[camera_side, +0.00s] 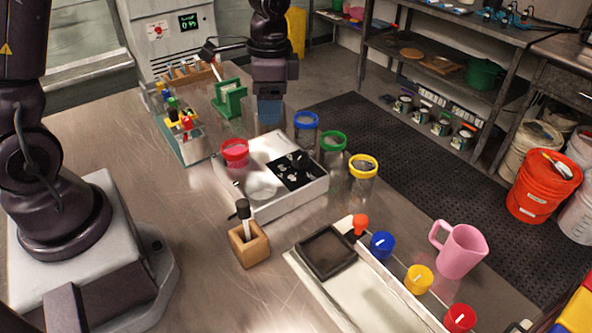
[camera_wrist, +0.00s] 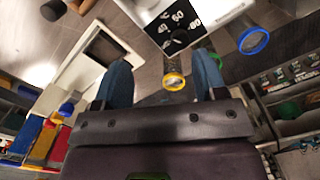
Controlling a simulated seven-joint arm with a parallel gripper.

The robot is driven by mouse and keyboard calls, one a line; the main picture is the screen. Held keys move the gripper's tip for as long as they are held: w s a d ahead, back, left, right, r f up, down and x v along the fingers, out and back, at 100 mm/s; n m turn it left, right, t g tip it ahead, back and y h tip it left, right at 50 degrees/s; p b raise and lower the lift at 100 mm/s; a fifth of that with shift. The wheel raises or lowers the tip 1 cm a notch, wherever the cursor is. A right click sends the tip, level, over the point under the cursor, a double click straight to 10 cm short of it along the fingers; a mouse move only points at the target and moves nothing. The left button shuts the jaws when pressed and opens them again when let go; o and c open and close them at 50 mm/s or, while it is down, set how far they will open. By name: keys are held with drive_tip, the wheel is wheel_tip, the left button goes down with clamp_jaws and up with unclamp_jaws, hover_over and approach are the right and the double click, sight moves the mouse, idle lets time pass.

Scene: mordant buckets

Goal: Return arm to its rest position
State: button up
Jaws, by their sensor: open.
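My gripper (camera_side: 269,112) points down above the far side of the steel table, near the green stand. In the wrist view its two blue fingers (camera_wrist: 163,80) are spread apart with nothing held between them. The clear jar with a yellow rim (camera_wrist: 174,82) shows beyond and between the fingers. A jar with a red rim (camera_side: 235,152) stands at the tray's far left corner.
A wooden block (camera_side: 249,246) holds a dark-handled tool. A green stand (camera_side: 229,98) and a rack of coloured items (camera_side: 188,146) are at the back left. Shelves stand behind a dark floor mat.

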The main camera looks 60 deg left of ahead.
drive_tip(key=s+d+r+n+t, duration=0.2)
drive_tip(key=s+r+n+t, duration=0.3)
drive_tip(key=s+r, duration=0.8)
drive_tip(key=s+t, duration=0.1)
drive_tip(key=s, duration=0.2)
drive_tip(key=shift+s+d+r+n, duration=0.2)
drive_tip(key=shift+r+n, duration=0.05)
drive_tip(key=shift+n, duration=0.15)
